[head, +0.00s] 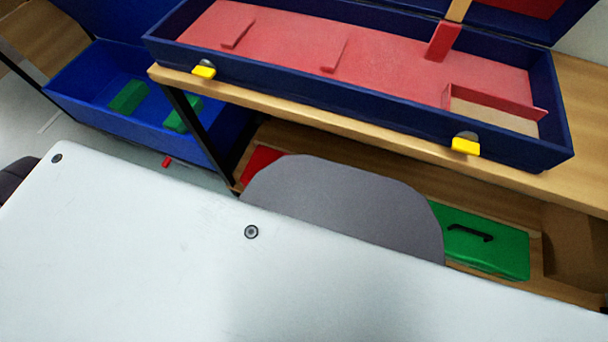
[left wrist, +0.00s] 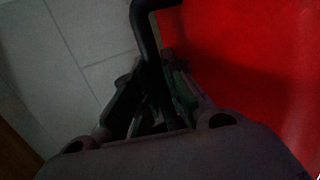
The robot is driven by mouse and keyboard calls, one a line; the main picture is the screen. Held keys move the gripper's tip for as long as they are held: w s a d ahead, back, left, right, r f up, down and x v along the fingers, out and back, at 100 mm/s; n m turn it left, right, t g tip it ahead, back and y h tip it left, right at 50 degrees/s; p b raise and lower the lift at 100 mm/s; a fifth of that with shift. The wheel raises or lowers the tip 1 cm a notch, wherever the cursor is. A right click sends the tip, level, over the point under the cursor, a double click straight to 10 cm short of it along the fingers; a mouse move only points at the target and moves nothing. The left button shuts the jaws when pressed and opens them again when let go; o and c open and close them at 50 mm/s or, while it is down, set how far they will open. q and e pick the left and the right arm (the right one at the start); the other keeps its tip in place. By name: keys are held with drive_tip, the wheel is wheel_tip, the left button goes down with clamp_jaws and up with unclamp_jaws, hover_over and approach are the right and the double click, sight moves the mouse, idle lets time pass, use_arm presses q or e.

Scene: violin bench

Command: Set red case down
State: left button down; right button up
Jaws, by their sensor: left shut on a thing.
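The red case (left wrist: 250,80) fills the right side of the left wrist view, and a black handle (left wrist: 146,35) bends across its left edge. My left gripper (left wrist: 155,95) is shut on the black handle. The view is dark, so the exact grip on the handle is hard to see. Pale floor tiles (left wrist: 80,40) show to the left of the case. In the head view, a red patch (head: 258,165) shows at the left end of the lower shelf; I cannot tell whether it is this case. Neither gripper shows in the head view.
An open blue violin case (head: 350,118) with pink lining lies on the wooden bench (head: 330,122). A green case (head: 490,250) with a black handle lies on the lower shelf. A blue bin (head: 90,108) with green blocks stands left.

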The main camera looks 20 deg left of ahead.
use_arm(q)
drive_tip(key=shift+w, duration=0.1)
drive_tip(key=c, duration=1.5)
unclamp_jaws()
drive_tip(key=shift+r, duration=0.1)
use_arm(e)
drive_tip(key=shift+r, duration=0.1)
use_arm(q)
drive_tip(key=shift+p+v, duration=1.15)
drive_tip(key=shift+v, duration=0.5)
drive_tip(key=shift+p+v, duration=1)
drive_tip(key=shift+v, duration=0.7)
drive_tip(key=p+v, duration=0.1)
drive_tip(key=v, duration=0.1)
drive_tip(key=shift+s+a+r+p, duration=0.1)
drive_tip(key=shift+s+r+p, duration=0.05)
drive_tip(key=shift+s+p, duration=0.2)
drive_tip(key=shift+p+v, duration=0.65)
drive_tip(key=shift+v, duration=0.7)
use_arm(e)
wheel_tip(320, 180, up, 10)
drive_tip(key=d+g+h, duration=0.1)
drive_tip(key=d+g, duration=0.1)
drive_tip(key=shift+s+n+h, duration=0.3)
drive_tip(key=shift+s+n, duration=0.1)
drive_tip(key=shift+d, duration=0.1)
